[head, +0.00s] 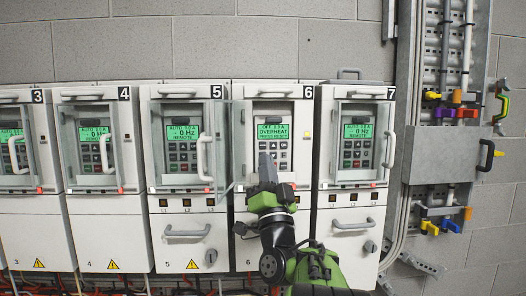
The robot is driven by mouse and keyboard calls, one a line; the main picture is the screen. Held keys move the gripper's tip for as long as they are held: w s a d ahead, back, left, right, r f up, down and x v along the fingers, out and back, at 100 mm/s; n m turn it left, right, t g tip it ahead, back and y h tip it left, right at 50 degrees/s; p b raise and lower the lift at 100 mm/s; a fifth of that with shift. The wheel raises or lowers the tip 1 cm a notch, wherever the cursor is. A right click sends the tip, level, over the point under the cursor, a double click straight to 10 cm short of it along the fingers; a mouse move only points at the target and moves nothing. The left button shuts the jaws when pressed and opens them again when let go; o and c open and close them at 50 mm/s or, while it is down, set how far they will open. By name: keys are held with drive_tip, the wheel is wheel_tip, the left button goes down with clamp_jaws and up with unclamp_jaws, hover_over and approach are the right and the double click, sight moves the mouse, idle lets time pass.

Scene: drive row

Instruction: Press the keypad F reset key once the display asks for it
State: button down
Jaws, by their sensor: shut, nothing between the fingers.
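Cabinet 6 (306,215) carries a keypad (284,156) with a lit green display (273,131). The display reads OVERHEAT and, below it, PRESS RESET. My gripper (267,160) is shut and empty, pointing up in front of the left part of this keypad. It hides several of the keys. I cannot tell whether its tips touch the panel. The key lettering is too small to read, so I cannot pick out the F reset key. No clear door handle crosses this keypad, unlike the neighbouring ones.
Cabinet 5 (158,210) and cabinet 7 (325,215) stand close on both sides, with projecting door handles (205,157) (390,150). Their displays read 0 Hz and REMOTE. A grey wall panel with coloured levers (431,227) and conduits is at the right.

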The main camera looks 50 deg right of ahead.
drive_tip(key=shift+w+d, duration=0.85)
drive_tip(key=shift+d, duration=0.05)
idle(1.4)
drive_tip(key=shift+w+d+p, duration=0.35)
drive_tip(key=shift+w+d, duration=0.2)
drive_tip(key=shift+d, duration=0.1)
idle(0.6)
drive_tip(key=shift+s+a+b, duration=0.35)
drive_tip(key=shift+s+a, duration=0.2)
drive_tip(key=shift+a, duration=0.1)
drive_tip(key=s+a+b, duration=0.2)
drive_tip(key=s+a, duration=0.1)
drive_tip(key=shift+s+a, duration=0.15)
drive_tip(key=shift+a, duration=0.25)
